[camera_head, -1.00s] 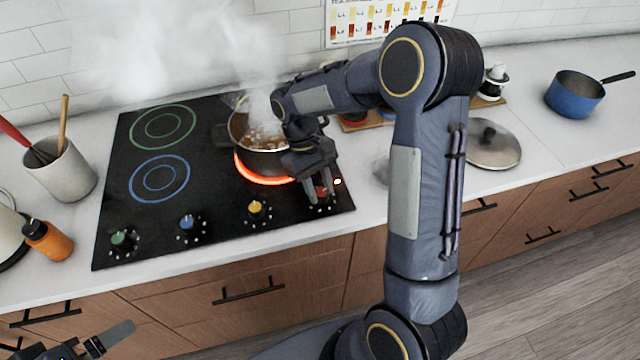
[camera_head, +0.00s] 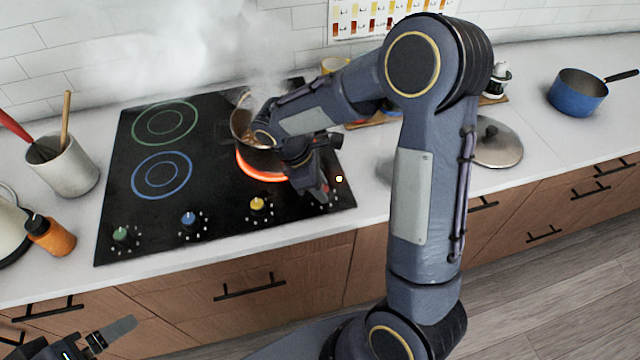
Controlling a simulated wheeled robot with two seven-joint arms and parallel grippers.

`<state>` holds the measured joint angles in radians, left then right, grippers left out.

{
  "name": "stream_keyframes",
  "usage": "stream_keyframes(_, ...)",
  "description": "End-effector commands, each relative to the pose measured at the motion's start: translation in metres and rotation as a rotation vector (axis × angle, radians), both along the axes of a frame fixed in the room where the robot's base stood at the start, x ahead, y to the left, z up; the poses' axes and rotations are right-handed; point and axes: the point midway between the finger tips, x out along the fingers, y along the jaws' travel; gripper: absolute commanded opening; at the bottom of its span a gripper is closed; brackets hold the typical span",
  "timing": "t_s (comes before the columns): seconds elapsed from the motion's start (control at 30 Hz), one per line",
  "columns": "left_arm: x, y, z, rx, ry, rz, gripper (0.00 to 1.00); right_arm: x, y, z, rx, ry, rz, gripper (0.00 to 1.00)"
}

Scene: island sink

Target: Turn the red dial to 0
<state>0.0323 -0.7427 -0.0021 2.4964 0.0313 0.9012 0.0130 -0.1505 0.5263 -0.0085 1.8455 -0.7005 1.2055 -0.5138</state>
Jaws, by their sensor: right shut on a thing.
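The red dial (camera_head: 325,188) is at the right end of the row of dials on the black cooktop (camera_head: 222,205). Only a sliver of red shows; my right gripper (camera_head: 321,195) covers most of it. My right gripper is shut on the red dial, pointing down from above. A small light (camera_head: 339,179) glows right of the dial. A burner ring (camera_head: 258,172) glows orange-red under a steaming pot (camera_head: 240,122), partly hidden by my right arm. The dial's pointer and number are hidden. My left gripper (camera_head: 112,334) is low at the left, partly in view and away from the cooktop.
Yellow (camera_head: 257,204), blue (camera_head: 189,219) and green (camera_head: 121,233) dials line the cooktop's front. A utensil crock (camera_head: 68,168) and orange bottle (camera_head: 50,237) stand left. A lid (camera_head: 497,146) and blue saucepan (camera_head: 577,94) are right. Steam clouds the upper left.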

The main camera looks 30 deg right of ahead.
Motion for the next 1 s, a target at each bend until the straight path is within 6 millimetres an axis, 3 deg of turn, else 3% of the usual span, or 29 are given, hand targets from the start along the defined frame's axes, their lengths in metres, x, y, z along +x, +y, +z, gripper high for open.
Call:
stream_keyframes(0.4,0.0000,0.0000,-0.0010,0.000,0.000,0.000,0.94,-0.0017,0.0008,-0.0004,0.001,0.001,0.217,0.09)
stream_keyframes(1.0,0.0000,0.0000,-0.0011,0.000,0.000,0.000,0.94,-0.0017,0.0007,-0.0001,0.000,0.001,0.256,0.09)
